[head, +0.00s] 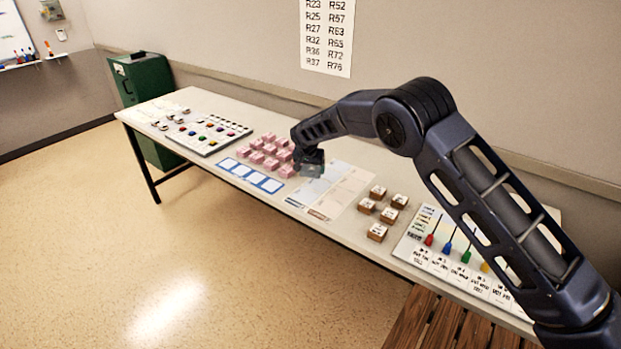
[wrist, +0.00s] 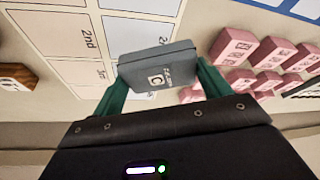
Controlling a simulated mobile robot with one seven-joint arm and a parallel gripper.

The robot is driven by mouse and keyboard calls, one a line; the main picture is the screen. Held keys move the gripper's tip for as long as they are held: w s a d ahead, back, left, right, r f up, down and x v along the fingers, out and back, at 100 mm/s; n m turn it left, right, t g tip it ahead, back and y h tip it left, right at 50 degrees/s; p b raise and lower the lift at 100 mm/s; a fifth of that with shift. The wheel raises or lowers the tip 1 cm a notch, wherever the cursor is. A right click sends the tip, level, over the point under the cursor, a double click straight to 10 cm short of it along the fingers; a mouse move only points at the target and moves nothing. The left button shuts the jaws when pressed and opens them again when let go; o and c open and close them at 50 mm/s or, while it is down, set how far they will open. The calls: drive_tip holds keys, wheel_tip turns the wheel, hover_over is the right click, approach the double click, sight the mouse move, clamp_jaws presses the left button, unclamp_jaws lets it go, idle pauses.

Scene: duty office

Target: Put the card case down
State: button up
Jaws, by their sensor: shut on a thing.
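The card case is a grey-blue box (wrist: 157,68) with a white label bearing a "C", seen in the wrist view between the green fingers. My gripper (wrist: 158,82) is shut on it. In the head view my gripper (head: 309,158) is over the table, beside the pink blocks, and the case (head: 311,170) shows as a small dark box under it. Printed sheets (head: 335,187) lie on the table at and beside the case. Whether the case touches the surface I cannot tell.
Several pink blocks (head: 270,150) stand left of my gripper, behind a blue-framed strip (head: 250,176). Several brown blocks with white tops (head: 377,232) stand to the right. A board with coloured items (head: 207,133) lies further left. The long white table (head: 340,240) has bare room along its front edge.

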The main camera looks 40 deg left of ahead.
sight(311, 177)
drive_tip(key=shift+f, duration=2.35)
drive_tip(key=shift+f, duration=0.1)
drive_tip(key=o, duration=1)
drive_tip(key=v, duration=1.2)
drive_tip(key=shift+s, duration=0.1)
